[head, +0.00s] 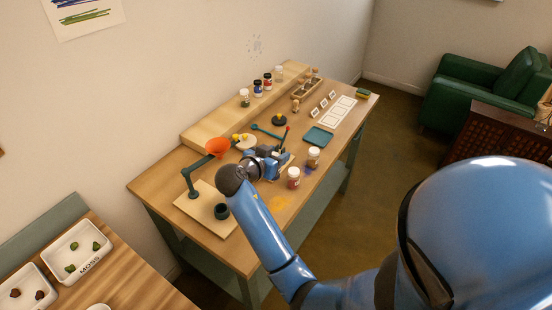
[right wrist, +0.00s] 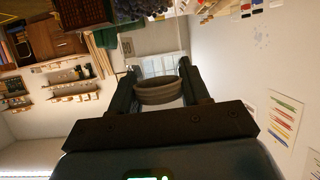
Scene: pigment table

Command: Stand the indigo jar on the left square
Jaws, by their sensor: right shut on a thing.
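A small jar with dark blue contents (head: 257,87), likely the indigo jar, stands on the raised wooden shelf among other jars. A white card with outlined squares (head: 337,112) lies at the far right of the table; its left square (head: 327,122) looks bare. My right gripper (head: 283,158) is over the middle of the table, left of the blue tray and apart from the card. In the right wrist view, the right gripper (right wrist: 158,82) is shut on a round grey-brown thing (right wrist: 160,93); what it is I cannot tell. My left gripper is not in view.
A red-brown jar (head: 293,179) and another jar (head: 313,157) stand close to my right gripper, near the front edge. A blue tray (head: 318,136) lies beyond them. An orange funnel (head: 217,147) on a stand is at the left. Small white cards (head: 323,104) stand behind the squares.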

